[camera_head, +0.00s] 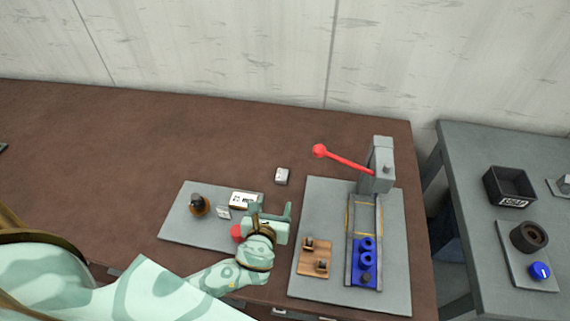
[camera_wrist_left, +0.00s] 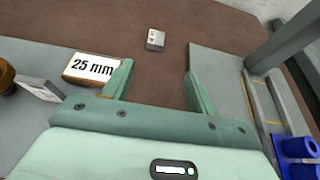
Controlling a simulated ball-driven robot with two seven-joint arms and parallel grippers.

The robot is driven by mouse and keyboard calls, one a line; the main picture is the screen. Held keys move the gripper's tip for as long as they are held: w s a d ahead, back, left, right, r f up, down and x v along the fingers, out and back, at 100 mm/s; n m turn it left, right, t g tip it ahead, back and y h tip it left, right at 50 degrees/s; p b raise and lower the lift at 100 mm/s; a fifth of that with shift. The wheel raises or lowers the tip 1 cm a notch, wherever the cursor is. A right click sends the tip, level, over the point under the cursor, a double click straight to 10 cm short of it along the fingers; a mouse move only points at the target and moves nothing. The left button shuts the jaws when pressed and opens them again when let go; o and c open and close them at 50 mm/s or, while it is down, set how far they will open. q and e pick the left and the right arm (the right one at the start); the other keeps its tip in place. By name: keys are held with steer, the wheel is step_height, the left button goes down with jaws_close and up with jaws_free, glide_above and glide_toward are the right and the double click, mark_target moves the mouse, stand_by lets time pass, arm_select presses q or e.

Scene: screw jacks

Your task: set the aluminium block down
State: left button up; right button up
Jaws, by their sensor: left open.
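A small pale grey block with dark marks, seemingly the aluminium block (camera_head: 282,176), rests on the brown bench between the two grey plates, towards the back. In the left wrist view the block (camera_wrist_left: 155,40) lies beyond my fingertips, apart from both and roughly in line with the gap. My left gripper (camera_head: 272,211) is open, its two fingers spread with nothing between them; it also shows in the left wrist view (camera_wrist_left: 158,66). It is nearer the front edge than the block. My right gripper is in neither view.
The left plate (camera_head: 185,226) holds a dark-topped knob (camera_head: 199,204) and a "25 mm" sign (camera_head: 241,199). The right plate (camera_head: 398,275) carries a press with a red lever (camera_head: 345,160), blue parts (camera_head: 365,262) and a wooden tray (camera_head: 314,257). The bench behind is clear.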

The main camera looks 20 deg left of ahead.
arm_select(q)
steer(key=b, duration=0.3)
glide_toward(282, 174)
steer(key=x, duration=0.3)
steer(key=shift+d+f, duration=0.1)
steer(key=shift+d, duration=0.3)
steer(key=shift+w+a+f, duration=0.15)
steer(key=shift+w, duration=0.35)
steer(key=x, duration=0.1)
steer(key=b+x, duration=0.1)
steer(key=x, duration=0.1)
steer(key=b+x, duration=0.1)
steer(key=x, duration=0.1)
steer(key=shift+a, duration=0.4)
steer(key=shift+s, duration=0.1)
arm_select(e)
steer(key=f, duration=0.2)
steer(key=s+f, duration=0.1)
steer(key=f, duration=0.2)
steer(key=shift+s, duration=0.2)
arm_select(q)
steer(key=c, duration=1.1)
